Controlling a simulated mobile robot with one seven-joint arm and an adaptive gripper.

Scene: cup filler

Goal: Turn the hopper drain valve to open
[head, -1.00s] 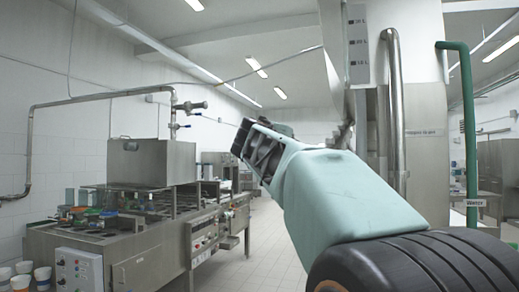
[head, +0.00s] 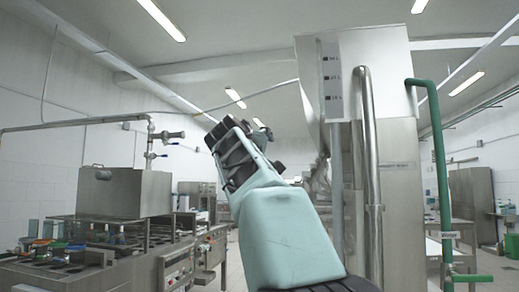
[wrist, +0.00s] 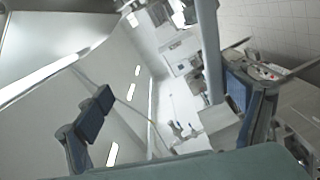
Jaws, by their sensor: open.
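My gripper (head: 232,145) is in the middle of the head view, raised and pointing up and away; its jaws are open and empty. In the wrist view its two dark blue finger pads stand wide apart around empty space (wrist: 172,105). A steel box-shaped hopper (head: 112,193) sits on the machine at left, apart from the gripper. Two small valves (head: 166,143) hang on the pipe above its right side. I cannot tell which valve is the drain valve; the hopper's underside is hidden.
A tall steel tank (head: 395,130) with level marks stands close at right of my arm. A steel pipe (head: 371,160) and a green pipe (head: 440,160) run down beside it. The machine counter (head: 80,272) carries cups and bottles. The aisle between appears clear.

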